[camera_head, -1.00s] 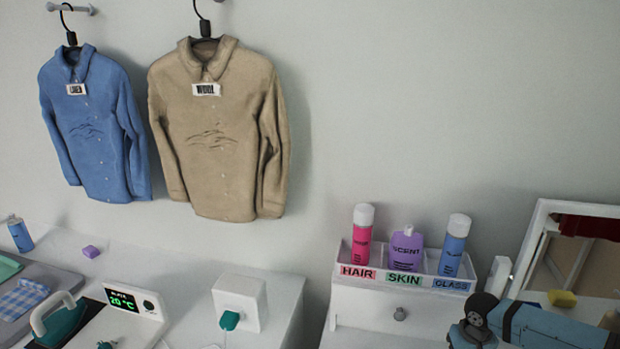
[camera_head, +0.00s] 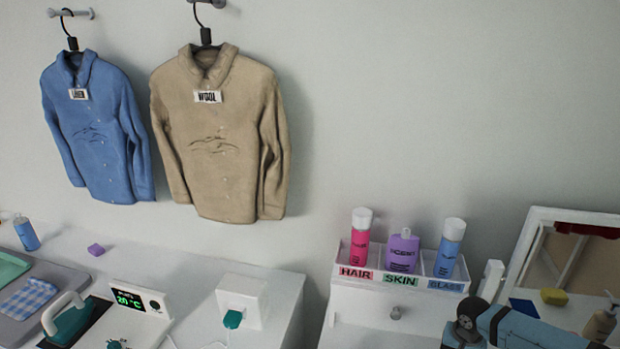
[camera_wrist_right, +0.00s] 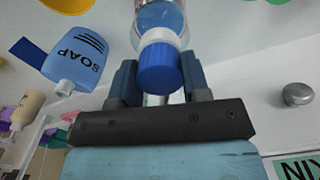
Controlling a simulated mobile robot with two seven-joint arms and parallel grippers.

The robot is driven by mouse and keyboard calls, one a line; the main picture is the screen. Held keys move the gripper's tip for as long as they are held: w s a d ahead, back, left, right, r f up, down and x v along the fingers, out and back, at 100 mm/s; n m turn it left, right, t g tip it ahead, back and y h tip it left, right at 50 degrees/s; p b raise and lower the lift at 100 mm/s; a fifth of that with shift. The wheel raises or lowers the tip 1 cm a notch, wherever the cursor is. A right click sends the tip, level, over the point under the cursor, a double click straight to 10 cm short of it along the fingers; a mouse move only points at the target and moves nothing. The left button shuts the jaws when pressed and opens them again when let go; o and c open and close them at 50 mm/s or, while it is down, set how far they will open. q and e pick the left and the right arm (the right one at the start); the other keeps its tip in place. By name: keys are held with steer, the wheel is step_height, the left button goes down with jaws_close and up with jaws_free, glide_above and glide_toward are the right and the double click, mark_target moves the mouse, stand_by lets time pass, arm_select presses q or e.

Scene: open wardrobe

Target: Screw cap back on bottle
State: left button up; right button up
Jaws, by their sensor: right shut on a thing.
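In the right wrist view, a bottle (camera_wrist_right: 163,17) with a clear body and blue contents shows at the top middle. A blue cap (camera_wrist_right: 159,68) shows at its end, beside a white neck ring. My right gripper (camera_wrist_right: 160,75) has its two dark fingers on either side of the cap and is shut on it. Whether the cap's thread is engaged cannot be seen. In the head view, only part of my right arm shows at the lower right; its gripper and the bottle are out of frame. My left gripper is not in view.
A soap bottle (camera_wrist_right: 75,58) and a beige bottle (camera_wrist_right: 22,110) are close by in the wrist view. The head view shows a rack (camera_head: 340,262) of three bottles, a mirror (camera_head: 525,258) at the right, and an iron (camera_head: 68,318) at the left.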

steer(key=shift+s+a+r+m+p, duration=0.1)
steer(key=shift+m+p, duration=0.65)
steer(key=shift+m, duration=0.35)
steer(key=shift+f+m+b, duration=0.2)
steer(key=shift+m+b, duration=0.15)
steer(key=shift+m, duration=0.55)
steer(key=m, duration=0.4)
steer(key=o, duration=1.1)
steer(key=shift+c, duration=0.6)
